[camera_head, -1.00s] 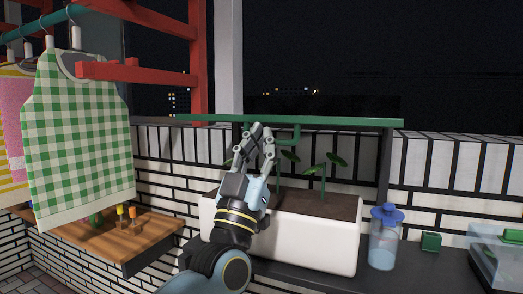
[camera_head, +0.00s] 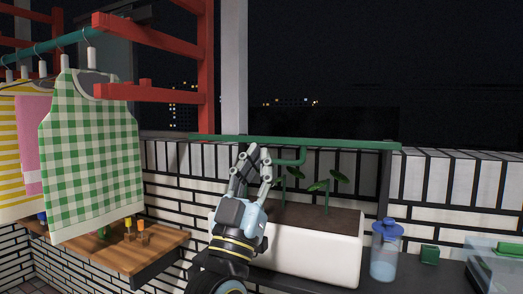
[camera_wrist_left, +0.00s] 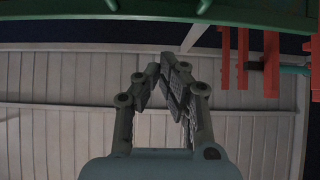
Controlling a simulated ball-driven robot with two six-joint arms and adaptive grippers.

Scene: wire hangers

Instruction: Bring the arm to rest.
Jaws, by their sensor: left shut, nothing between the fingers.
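My left gripper (camera_head: 254,152) is raised in front of the white planter, with its fingertips just below the green rail. Its fingers are drawn together and hold nothing. In the left wrist view the gripper (camera_wrist_left: 165,62) shows with its fingertips meeting, against pale wall panels and apart from the green rail (camera_wrist_left: 160,18). The gripper and wrist hide the left part of the planter. My right gripper is not in view.
A white planter (camera_head: 310,258) with seedlings stands on the dark ledge. A blue-lidded jug (camera_head: 385,255), a green box (camera_head: 430,254) and a clear bin (camera_head: 492,265) are at right. Garments, including a green checked one (camera_head: 92,160), hang at left above a wooden shelf (camera_head: 125,255).

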